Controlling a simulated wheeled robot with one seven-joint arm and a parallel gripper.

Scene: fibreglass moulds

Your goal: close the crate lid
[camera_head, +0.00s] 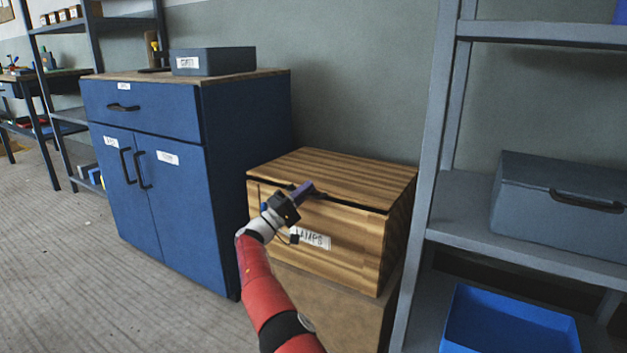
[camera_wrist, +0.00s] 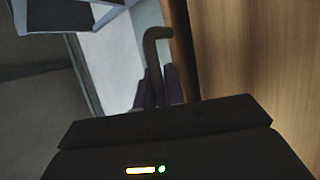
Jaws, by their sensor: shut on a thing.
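The wooden crate (camera_head: 345,242) stands between the blue cabinet and the grey rack, with a white label on its front. Its striped wooden lid (camera_head: 345,172) lies almost flat over the top, and a thin dark gap shows under its front edge. My gripper (camera_head: 305,190) is at the lid's front edge, near the middle. In the wrist view my gripper (camera_wrist: 159,88) is shut on a dark, bent handle (camera_wrist: 155,42), which stands beside a wooden surface. The handle is hidden behind my gripper in the head view, so I cannot see fully how it joins the lid.
The blue cabinet (camera_head: 165,180) stands close on the left, with a grey box (camera_head: 213,62) on top. On the right, the grey rack (camera_head: 480,215) holds a large grey case (camera_head: 555,200) and a blue bin (camera_head: 510,325). A brown base (camera_head: 335,300) supports the crate. Floor at left is clear.

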